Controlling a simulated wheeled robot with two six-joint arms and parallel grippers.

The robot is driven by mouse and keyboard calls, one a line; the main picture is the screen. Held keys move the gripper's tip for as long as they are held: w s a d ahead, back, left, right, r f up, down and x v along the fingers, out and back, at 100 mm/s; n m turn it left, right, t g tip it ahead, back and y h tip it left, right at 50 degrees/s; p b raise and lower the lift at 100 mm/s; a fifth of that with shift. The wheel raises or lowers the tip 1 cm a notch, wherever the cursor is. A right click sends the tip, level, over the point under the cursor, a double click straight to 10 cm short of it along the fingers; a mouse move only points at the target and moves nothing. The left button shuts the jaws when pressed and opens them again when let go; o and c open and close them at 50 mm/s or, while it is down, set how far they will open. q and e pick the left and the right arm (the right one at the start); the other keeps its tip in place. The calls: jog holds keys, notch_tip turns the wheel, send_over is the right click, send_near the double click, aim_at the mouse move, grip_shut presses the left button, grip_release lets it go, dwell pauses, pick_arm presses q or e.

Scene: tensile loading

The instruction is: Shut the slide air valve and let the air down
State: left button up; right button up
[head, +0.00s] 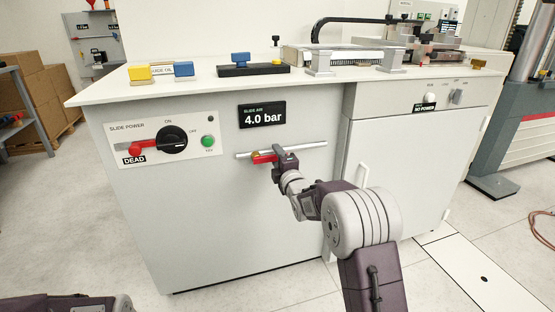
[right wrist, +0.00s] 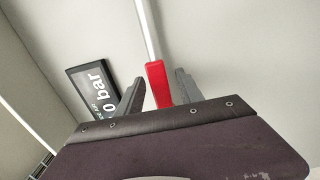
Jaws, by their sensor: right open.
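The slide air valve's red handle (head: 263,157) lies along a horizontal silver pipe (head: 312,146) on the cabinet front, below the slide air display (head: 262,115), which reads 4.0 bar. My right gripper (head: 278,160) is at the handle and partly covers it. In the right wrist view the red handle (right wrist: 157,84) lies between the two spread fingers of my right gripper (right wrist: 159,76), with a gap visible on each side. The pipe (right wrist: 147,30) runs on in line with the handle. My left gripper is not in view.
Blue and yellow blocks and a machine (head: 345,58) stand on the worktop. A cabinet door handle (head: 363,173) sticks out at the right.

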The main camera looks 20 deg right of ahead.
grip_shut()
dwell(1.3)
